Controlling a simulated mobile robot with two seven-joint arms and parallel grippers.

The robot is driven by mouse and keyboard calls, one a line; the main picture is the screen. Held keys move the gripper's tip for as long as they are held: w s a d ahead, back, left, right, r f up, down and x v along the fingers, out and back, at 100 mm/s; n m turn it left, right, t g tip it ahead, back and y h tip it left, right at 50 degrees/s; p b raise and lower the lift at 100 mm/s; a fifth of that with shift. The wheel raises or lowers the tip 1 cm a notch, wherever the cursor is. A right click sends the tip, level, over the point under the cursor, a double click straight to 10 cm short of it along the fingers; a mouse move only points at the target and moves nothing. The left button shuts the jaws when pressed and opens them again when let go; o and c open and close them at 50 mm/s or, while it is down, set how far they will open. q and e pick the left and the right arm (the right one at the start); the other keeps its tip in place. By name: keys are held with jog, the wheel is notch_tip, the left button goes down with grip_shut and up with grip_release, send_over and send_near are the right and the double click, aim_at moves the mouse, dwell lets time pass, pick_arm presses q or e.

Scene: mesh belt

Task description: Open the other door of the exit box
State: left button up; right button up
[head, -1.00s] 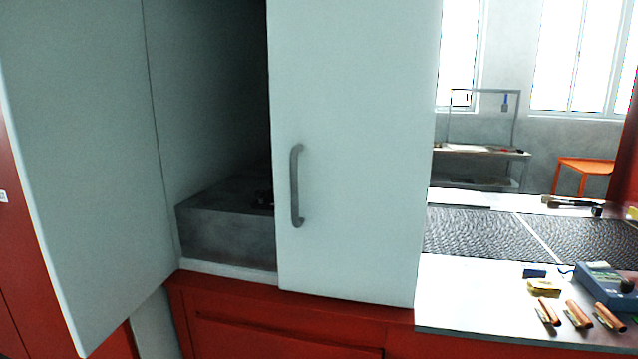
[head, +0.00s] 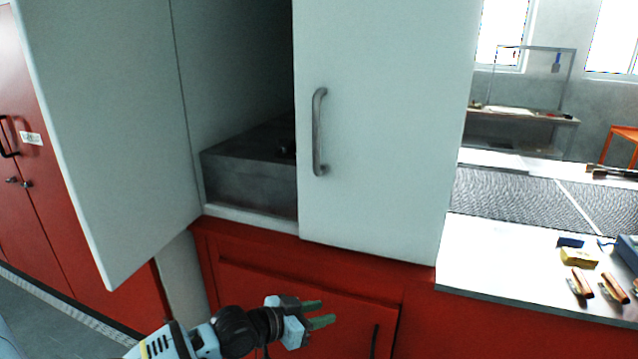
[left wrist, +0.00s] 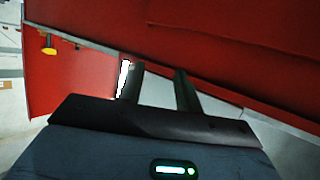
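The exit box is a pale cabinet on a red base. Its left door (head: 110,130) stands swung open toward me. Its other door (head: 400,130) is shut and has a grey vertical handle (head: 319,132) near its left edge. A grey block-like surface (head: 250,180) shows inside the open half. My left gripper (head: 322,312) is below the shut door, in front of the red base, with its two greenish fingers apart and nothing between them. Its fingers also show apart in the left wrist view (left wrist: 158,88), facing red panels. My right gripper is not in view.
The red base (head: 300,285) has a dark handle (head: 374,340) low down. To the right, a white worktop (head: 500,270) holds a yellow item (head: 578,257) and several copper-coloured pieces beside the mesh belt (head: 520,195). Red cabinets (head: 40,200) stand at the left.

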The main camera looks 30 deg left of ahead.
pick_arm(q)
jog(key=w+a+r+t, duration=0.1)
jog(key=w+a+r, duration=0.25)
jog(key=r, duration=0.55)
jog(key=w+a+r+t, duration=0.1)
jog(key=w+a+r, duration=0.25)
jog(key=r, duration=0.45)
jog(key=s+a+r+t+h+b, duration=0.1)
jog(key=a+r, duration=0.1)
jog(key=r, duration=0.8)
jog(key=a+r+t+b, duration=0.1)
jog(key=a+r, duration=0.2)
jog(key=r, duration=0.6)
jog(key=p+x, duration=0.2)
jog(key=x, duration=0.6)
jog(key=shift+s+d+r, duration=0.1)
grip_shut()
